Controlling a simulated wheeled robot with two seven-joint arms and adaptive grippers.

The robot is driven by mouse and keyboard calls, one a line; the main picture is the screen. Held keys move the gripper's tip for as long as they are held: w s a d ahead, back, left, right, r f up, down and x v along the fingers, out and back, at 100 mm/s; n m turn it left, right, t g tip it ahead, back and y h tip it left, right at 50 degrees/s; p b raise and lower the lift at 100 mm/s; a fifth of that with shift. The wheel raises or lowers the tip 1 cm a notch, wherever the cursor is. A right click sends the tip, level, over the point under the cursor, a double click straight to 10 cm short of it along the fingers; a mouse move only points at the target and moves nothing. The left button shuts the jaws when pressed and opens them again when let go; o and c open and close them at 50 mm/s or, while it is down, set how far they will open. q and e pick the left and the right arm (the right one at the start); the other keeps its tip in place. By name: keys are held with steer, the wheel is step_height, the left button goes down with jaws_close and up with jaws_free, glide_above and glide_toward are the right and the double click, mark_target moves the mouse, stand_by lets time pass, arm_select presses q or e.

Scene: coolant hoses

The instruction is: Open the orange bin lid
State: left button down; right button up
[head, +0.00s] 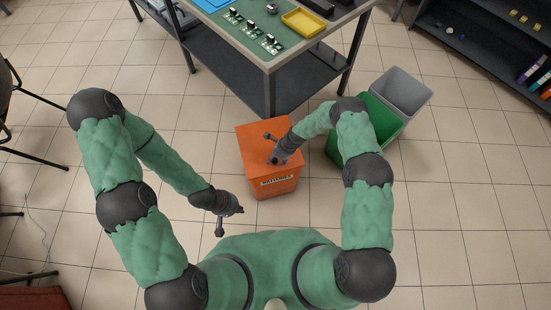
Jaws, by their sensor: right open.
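The orange bin (283,184) stands on the floor in the middle of the head view, with a pale label on its front that seems to read "BATTERIES". Its flat orange lid (254,148) looks closed. My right gripper (267,148) is over the lid with its fingers spread and nothing between them. I cannot tell whether its fingertips touch the lid. My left gripper (231,223) is to the lower left of the bin, clear of it, with its fingers apart and empty.
A green bin (345,142) and a grey bin (405,92) stand right of the orange bin. A workbench (270,62) with circuit boards and a yellow tray (303,22) is behind it. A dark shelf (480,45) is at the upper right. Floor left of the orange bin is free.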

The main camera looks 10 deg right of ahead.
jaws_close()
steer(key=shift+w+r, duration=0.1)
steer(key=shift+r, duration=0.05)
steer(key=w+a+r+g+b, duration=0.1)
steer(key=w+r, duration=0.7)
steer(key=r, duration=0.5)
steer(key=shift+w+a+r, duration=0.15)
steer(key=shift+w+r, duration=0.1)
steer(key=shift+r, duration=0.15)
